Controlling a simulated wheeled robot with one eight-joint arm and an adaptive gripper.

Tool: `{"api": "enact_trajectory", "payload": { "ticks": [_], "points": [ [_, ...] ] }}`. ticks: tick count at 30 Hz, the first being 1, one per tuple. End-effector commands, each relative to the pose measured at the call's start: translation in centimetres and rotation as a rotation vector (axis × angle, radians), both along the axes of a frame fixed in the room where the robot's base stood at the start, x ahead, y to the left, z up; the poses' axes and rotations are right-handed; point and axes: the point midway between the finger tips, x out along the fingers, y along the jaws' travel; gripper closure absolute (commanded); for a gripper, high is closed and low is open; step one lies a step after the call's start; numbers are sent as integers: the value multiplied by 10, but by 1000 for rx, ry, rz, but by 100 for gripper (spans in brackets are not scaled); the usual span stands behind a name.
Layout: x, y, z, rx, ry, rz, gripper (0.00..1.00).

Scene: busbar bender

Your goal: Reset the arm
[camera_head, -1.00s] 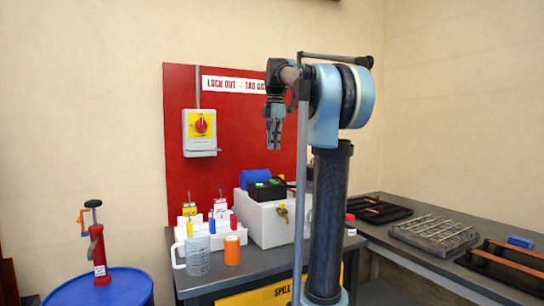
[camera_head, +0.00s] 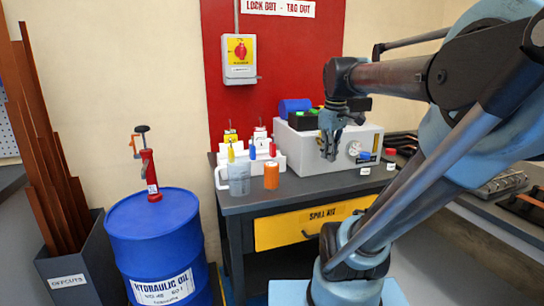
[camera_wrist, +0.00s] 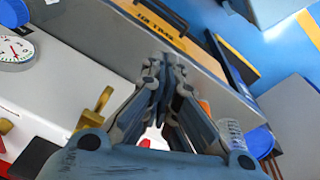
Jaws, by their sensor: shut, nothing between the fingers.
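My gripper (camera_head: 329,153) is shut and empty. In the head view it points down in front of the light grey box on the bench, above the bench top and apart from it as far as I can tell. In the wrist view my gripper (camera_wrist: 162,68) has its fingers together, with nothing between them. My arm reaches in from the right of the head view, its base at the bottom.
The bench (camera_head: 235,203) holds a grey box (camera_head: 295,153), a clear jug (camera_head: 239,178), an orange can (camera_head: 271,175) and small bottles. A red lockout board (camera_head: 222,100) stands behind. A blue drum (camera_head: 150,235) and an offcuts bin (camera_head: 72,262) stand left.

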Motion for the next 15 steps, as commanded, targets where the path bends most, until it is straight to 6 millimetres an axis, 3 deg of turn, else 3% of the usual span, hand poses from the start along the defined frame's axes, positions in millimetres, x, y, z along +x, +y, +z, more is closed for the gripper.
{"api": "enact_trajectory", "payload": {
  "ticks": [1, 9, 15],
  "points": [
    [-15, -1, -21, 8, -4, -63, 100],
    [-81, -4, -127, 66, -30, -435, 100],
    [-110, -6, -178, 98, -41, -613, 100]
  ]
}}
